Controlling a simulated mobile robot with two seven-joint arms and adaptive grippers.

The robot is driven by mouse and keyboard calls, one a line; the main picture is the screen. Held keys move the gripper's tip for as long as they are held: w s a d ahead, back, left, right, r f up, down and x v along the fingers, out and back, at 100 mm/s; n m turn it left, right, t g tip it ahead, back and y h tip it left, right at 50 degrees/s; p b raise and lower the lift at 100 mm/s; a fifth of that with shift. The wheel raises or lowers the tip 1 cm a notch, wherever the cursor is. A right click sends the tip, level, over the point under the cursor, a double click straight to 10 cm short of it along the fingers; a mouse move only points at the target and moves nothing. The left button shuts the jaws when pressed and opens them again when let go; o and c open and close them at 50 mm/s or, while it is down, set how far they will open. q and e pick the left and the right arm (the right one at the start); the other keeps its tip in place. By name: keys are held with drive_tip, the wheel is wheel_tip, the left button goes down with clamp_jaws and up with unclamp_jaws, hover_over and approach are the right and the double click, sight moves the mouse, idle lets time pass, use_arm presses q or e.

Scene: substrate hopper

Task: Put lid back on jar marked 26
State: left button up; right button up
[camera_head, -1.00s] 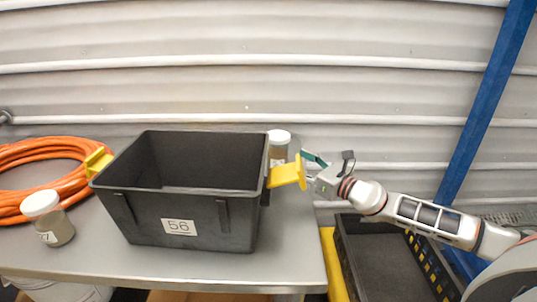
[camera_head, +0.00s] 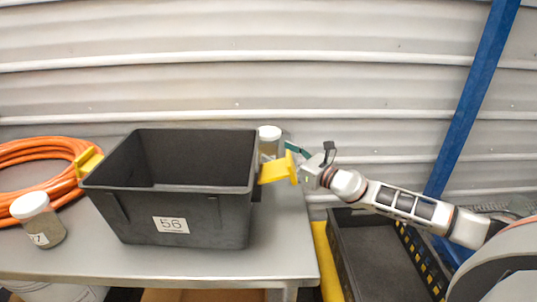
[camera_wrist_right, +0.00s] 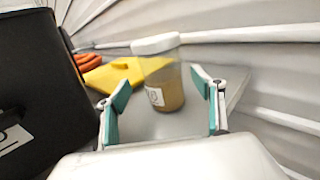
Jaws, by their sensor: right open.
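A jar with a white lid on it (camera_head: 269,138) stands on the table behind the black bin's right end, partly hidden by the yellow handle. In the right wrist view the jar (camera_wrist_right: 166,85) shows amber contents and a label too blurred to read. My right gripper (camera_wrist_right: 163,103) is open, with the jar ahead between its teal fingertips and nothing held. A second jar with a white lid (camera_head: 37,219) stands at the table's left; its label seems to end in 7. No jar marked 26 can be read, and no loose lid shows. My left gripper is out of view.
A black bin (camera_head: 170,205) labelled 56, with yellow handles (camera_head: 278,168), fills the middle of the table (camera_head: 285,235). An orange hose coil (camera_head: 40,152) lies at the left. A dark crate (camera_head: 375,255) stands lower right, near a blue post (camera_head: 470,105). A corrugated wall closes the back.

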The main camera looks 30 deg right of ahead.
sight(268, 146)
drive_tip(key=shift+w+a+r, duration=0.1)
drive_tip(key=shift+w+r, duration=0.05)
drive_tip(key=shift+w, duration=0.35)
drive_tip(key=x, duration=0.4)
drive_tip(key=shift+w, duration=0.15)
drive_tip(key=shift+c, duration=0.4)
drive_tip(key=c, duration=1.6)
drive_tip(key=shift+r, duration=0.1)
